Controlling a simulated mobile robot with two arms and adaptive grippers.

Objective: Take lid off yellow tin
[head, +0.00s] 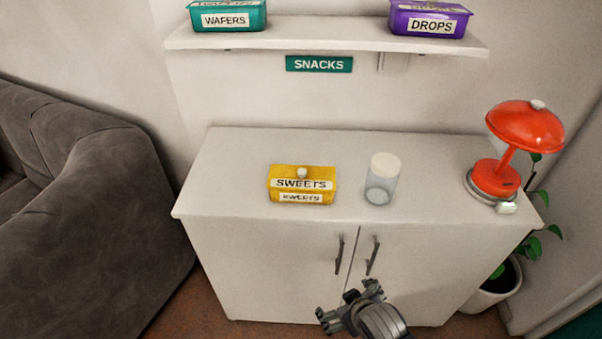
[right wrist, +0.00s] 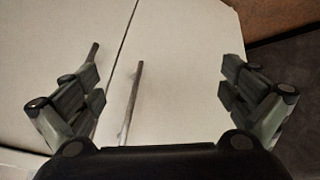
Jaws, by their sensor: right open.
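The yellow tin (head: 302,193) stands on the white cabinet top, left of its middle. It carries "SWEETS" labels. Its lid (head: 302,179) is on it, with a small pale knob on top. My right gripper (head: 335,303) is in front of the cabinet doors, below the cabinet top and well apart from the tin. In the right wrist view my right gripper (right wrist: 163,87) is open and empty, with the cabinet doors and their handles beyond it. The tin is not in the right wrist view. My left gripper is not in view.
A clear jar with a cream lid (head: 383,179) stands right of the tin. A red lamp (head: 525,130) is at the cabinet's right end. Teal (head: 228,16) and purple (head: 430,20) tins sit on the shelf (head: 320,36) above. The cabinet top (head: 230,175) is clear left of the tin.

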